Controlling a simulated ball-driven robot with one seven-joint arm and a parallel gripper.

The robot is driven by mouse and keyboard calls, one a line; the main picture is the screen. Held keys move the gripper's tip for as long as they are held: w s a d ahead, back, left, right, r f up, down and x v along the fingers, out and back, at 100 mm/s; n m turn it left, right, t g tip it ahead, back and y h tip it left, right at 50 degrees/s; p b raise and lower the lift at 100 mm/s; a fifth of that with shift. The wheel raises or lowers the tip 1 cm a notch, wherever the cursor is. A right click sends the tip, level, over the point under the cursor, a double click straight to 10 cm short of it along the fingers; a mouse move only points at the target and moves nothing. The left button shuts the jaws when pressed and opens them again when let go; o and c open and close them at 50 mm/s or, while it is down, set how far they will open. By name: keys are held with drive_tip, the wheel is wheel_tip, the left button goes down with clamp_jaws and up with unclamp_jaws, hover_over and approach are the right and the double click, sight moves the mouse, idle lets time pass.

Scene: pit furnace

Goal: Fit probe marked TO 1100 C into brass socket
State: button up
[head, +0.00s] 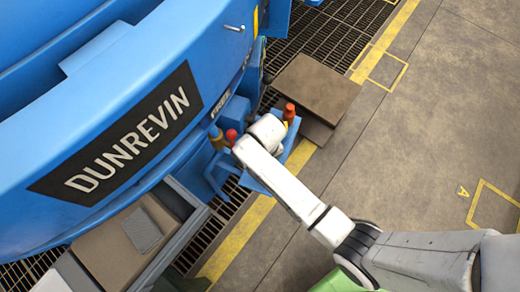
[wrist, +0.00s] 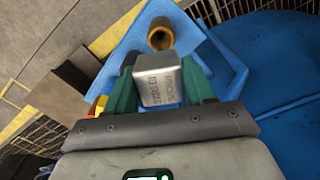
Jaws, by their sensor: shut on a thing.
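In the wrist view my gripper (wrist: 161,88) has its two green fingers shut on the sides of a grey metal probe block (wrist: 158,72). Its engraved lettering is upside down and too small to read surely. A brass socket (wrist: 160,28), a round ring with a dark opening, sits on the blue bracket just beyond the block. The block's near edge overlaps the area below it in the picture, and I cannot tell whether they touch. In the head view my white wrist hides the fingers and the block.
A blue bracket shelf (head: 258,184) sticks out from the blue furnace (head: 60,120) marked DUNREVIN. A red knob (head: 231,135) and an orange-red capped piece (head: 289,112) stand close to my wrist. A brown plate (head: 318,86) lies behind. Open floor (head: 430,110) is at right.

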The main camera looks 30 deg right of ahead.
drive_tip(key=shift+s+a+f, duration=0.15)
drive_tip(key=shift+s+f, duration=0.05)
drive_tip(key=shift+f, duration=0.35)
wheel_tip(320, 180, down, 6)
drive_tip(key=b, duration=0.6)
drive_tip(key=shift+r, duration=0.25)
drive_tip(key=shift+s+r+p, duration=0.1)
drive_tip(key=shift+s+p, duration=0.05)
drive_tip(key=shift+p, duration=0.45)
idle(0.5)
drive_tip(key=shift+f+b, duration=0.4)
drive_tip(key=shift+f, duration=0.3)
idle(0.4)
drive_tip(key=o, duration=0.9)
drive_tip(key=shift+c, duration=0.2)
drive_tip(key=shift+r, duration=0.1)
wheel_tip(320, 180, up, 11)
drive_tip(key=p, duration=1.1)
drive_tip(key=shift+p, duration=0.4)
